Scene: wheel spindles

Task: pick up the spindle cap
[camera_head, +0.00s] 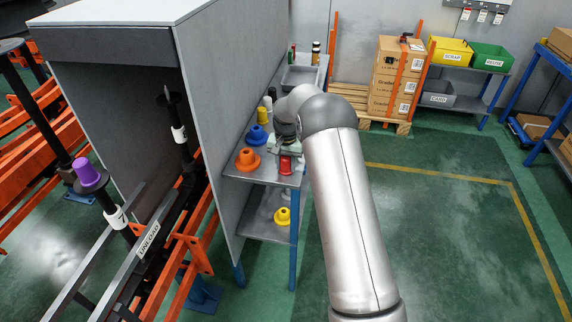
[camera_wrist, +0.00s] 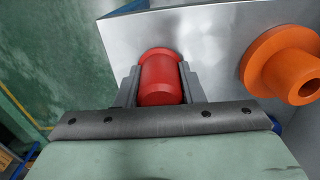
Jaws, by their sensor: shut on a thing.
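A red spindle cap (camera_head: 287,164) is at the front right of the upper shelf, below my wrist; in the wrist view the cap (camera_wrist: 160,80) sits between my two grey fingers, its flared rim toward the far side. My gripper (camera_wrist: 160,84) is shut on its body, one finger against each side. In the head view my gripper (camera_head: 285,147) is partly hidden by my arm. I cannot tell whether the cap touches the shelf or is slightly raised.
An orange cap (camera_head: 248,159) stands left of the red one and shows in the wrist view (camera_wrist: 285,62). A blue cap (camera_head: 257,136) stands behind. A yellow cap (camera_head: 283,215) is on the lower shelf (camera_head: 258,227). A purple cap (camera_head: 88,173) tops a spindle. A tall grey panel (camera_head: 205,110) borders the shelf's left.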

